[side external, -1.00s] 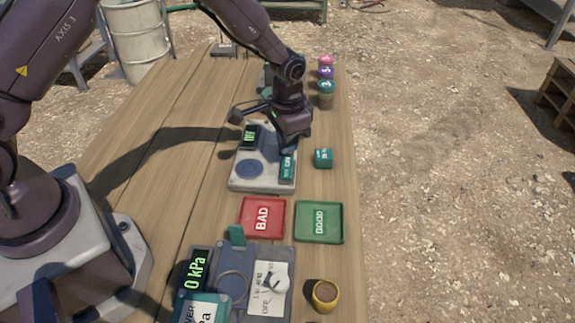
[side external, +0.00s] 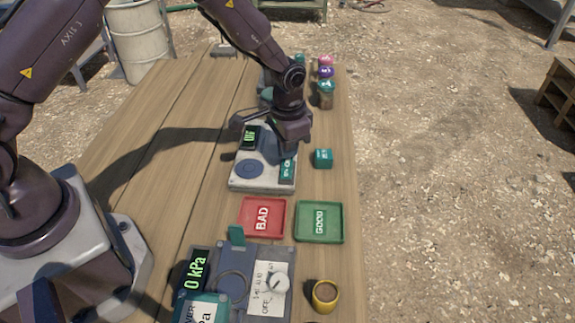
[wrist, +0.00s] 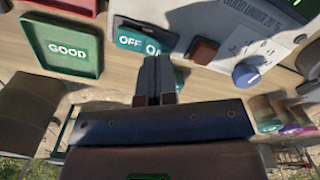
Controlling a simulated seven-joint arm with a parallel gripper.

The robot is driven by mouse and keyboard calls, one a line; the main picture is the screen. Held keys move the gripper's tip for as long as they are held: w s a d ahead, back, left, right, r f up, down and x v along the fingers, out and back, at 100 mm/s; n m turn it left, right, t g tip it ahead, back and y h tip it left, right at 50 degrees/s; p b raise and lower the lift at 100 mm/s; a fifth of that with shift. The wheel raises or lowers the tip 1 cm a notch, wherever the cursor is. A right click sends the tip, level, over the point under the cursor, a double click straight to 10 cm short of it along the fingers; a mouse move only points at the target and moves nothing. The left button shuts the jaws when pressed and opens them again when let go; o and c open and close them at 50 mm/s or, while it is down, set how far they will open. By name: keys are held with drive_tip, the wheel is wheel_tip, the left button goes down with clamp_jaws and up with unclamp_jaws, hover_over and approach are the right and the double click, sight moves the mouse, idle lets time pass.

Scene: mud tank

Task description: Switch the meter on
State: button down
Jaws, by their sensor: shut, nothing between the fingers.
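The meter (side external: 240,184) is a pale grey box on the bench, with a small dark display (side external: 250,138) showing green characters that look like OFF. A round blue disc is on its top. A teal OFF/ON plate (side external: 287,171) lies along its right edge and also shows in the wrist view (wrist: 130,41). My gripper (wrist: 153,60) is shut and empty, its fingertips at the ON end of that plate. Contact cannot be told. A red-brown block (wrist: 204,51) shows beside the plate; the fingers hide part of the plate.
A red BAD tray (side external: 262,235) and a green GOOD tray (side external: 320,240) lie nearer the camera. Several lidded jars (side external: 326,88) stand behind. A 0 kPa panel (side external: 197,272) and a yellow cup (side external: 325,295) are in front.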

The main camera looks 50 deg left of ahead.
drive_tip(key=shift+f, duration=0.8)
drive_tip(key=shift+r, duration=3.55)
drive_tip(key=s+a+r+n+t, duration=0.1)
drive_tip(key=s+a+r+t, duration=0.1)
drive_tip(key=s+r, duration=0.9)
drive_tip(key=s+a+r+n+t, duration=0.2)
drive_tip(key=s+r+t, duration=0.1)
drive_tip(key=s+r, duration=0.9)
drive_tip(key=shift+s+t, duration=0.3)
drive_tip(key=shift+s, duration=0.55)
